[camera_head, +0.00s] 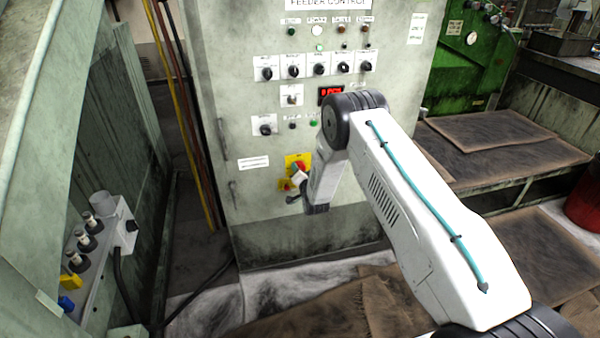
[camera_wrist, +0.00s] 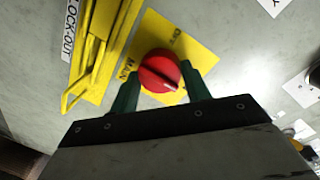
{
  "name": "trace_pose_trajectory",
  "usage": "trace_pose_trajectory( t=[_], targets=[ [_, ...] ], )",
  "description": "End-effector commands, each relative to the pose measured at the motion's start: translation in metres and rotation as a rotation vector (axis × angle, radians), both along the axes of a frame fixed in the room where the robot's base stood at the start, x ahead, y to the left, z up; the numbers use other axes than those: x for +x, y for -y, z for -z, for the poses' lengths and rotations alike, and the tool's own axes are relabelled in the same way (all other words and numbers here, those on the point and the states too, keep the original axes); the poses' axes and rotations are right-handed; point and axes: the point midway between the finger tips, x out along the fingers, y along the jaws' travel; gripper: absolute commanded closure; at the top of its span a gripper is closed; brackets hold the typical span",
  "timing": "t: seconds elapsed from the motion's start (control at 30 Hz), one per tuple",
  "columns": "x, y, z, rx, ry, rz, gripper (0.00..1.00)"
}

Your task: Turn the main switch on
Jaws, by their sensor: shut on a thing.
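The main switch is a red round knob (camera_wrist: 160,72) on a yellow plate (camera_wrist: 196,50) on the cabinet front. In the wrist view its raised grip runs slantwise. My gripper (camera_wrist: 158,82) has its two green fingers on either side of the knob and is shut on it. In the head view the yellow plate (camera_head: 303,158) shows low on the cabinet, and my gripper (camera_head: 297,178) is in front of it, hiding most of the switch.
A yellow lock-out bracket (camera_wrist: 95,50) sits left of the knob in the wrist view. The feeder control cabinet (camera_head: 240,120) carries several black selector knobs and a lit red display (camera_head: 330,93). A grey box with several plugs (camera_head: 118,225) stands at the left.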

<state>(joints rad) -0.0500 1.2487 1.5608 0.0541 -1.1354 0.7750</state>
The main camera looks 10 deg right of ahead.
Motion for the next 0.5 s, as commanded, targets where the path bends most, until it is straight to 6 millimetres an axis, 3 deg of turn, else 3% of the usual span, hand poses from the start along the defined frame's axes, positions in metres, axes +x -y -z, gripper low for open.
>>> trace_pose_trajectory(
  t=[0.43, 0.47, 0.5],
  targets=[
    [0.0001, 0.0006, 0.0, 0.012, 0.0, 0.001, 0.76],
    [0.0001, 0.0006, -0.0001, 0.012, 0.0, 0.001, 0.5],
    [0.0001, 0.0006, 0.0, 0.012, 0.0, 0.001, 0.39]
  ],
)
